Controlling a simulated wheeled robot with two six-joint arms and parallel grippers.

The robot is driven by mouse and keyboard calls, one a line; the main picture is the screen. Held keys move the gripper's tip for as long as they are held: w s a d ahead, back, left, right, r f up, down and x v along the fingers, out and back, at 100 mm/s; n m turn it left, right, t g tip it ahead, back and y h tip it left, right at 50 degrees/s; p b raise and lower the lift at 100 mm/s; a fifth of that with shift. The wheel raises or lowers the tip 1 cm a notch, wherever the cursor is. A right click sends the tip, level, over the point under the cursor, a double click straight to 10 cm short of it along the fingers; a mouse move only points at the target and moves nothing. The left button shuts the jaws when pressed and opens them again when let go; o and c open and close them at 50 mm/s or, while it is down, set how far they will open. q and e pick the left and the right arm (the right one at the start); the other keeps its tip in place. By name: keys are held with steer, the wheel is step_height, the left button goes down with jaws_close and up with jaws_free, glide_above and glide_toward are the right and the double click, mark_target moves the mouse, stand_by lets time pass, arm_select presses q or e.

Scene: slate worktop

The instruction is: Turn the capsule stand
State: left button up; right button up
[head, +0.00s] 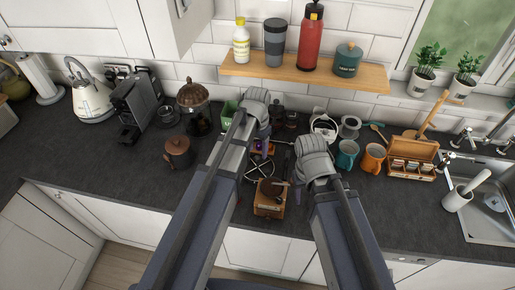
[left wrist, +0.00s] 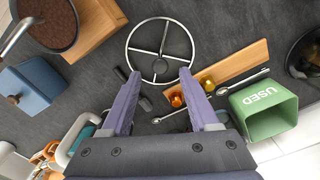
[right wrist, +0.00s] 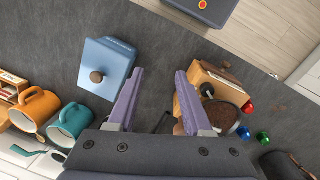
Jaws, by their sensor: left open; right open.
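The capsule stand (left wrist: 160,50) appears in the left wrist view as a round wire ring with spokes meeting at a central hub. No capsule is seen on the ring. My left gripper (left wrist: 155,78) is open, its fingertips at the near part of the ring, one towards each side; contact cannot be told. My right gripper (right wrist: 160,78) is open and empty, over bare worktop between a blue lidded box (right wrist: 105,70) and the wooden grinder (right wrist: 190,98).
A wooden rack (left wrist: 230,72) with orange and gold capsules and a green USED bin (left wrist: 265,110) stand beside the stand. Red, green and blue capsules (right wrist: 248,107) show past the grinder. Teal (head: 347,153) and orange mugs (head: 373,157) stand right.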

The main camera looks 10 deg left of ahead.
arm_select(q)
step_height(320, 180, up, 4)
steer(key=p, duration=0.3)
arm_select(e)
step_height(320, 180, up, 4)
steer(key=shift+f, duration=0.1)
